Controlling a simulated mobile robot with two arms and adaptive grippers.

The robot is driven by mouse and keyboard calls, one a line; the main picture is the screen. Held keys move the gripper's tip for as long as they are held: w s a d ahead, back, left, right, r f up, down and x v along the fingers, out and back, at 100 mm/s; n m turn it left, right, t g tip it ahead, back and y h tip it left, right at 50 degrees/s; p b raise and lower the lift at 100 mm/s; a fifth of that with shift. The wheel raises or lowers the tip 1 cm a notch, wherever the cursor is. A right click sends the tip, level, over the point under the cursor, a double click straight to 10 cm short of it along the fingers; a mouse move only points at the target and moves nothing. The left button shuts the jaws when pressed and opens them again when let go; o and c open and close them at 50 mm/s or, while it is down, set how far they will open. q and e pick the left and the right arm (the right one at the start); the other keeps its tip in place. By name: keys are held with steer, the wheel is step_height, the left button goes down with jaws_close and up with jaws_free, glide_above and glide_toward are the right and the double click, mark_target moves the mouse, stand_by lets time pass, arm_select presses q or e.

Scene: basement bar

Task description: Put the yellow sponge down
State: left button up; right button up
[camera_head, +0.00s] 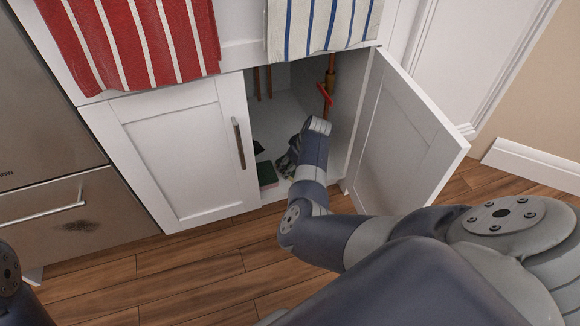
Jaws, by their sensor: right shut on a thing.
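My right arm reaches into the open cabinet (284,108) under the counter. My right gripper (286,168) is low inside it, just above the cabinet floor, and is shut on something. A small yellowish patch (289,178) shows at its fingertips; it looks like the yellow sponge, mostly hidden by the gripper. I cannot tell whether it touches the floor. A green, sponge-like block (266,173) lies on the cabinet floor just left of the gripper. My left gripper is out of view.
The right cabinet door (407,138) stands open beside my arm; the left door (172,150) is shut. Pipes with a red valve handle (326,94) are at the back. A dark item (258,147) lies behind the green block. Striped towels (135,40) hang above.

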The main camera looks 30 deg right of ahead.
steer(key=shift+f, duration=0.2)
steer(key=o, duration=0.7)
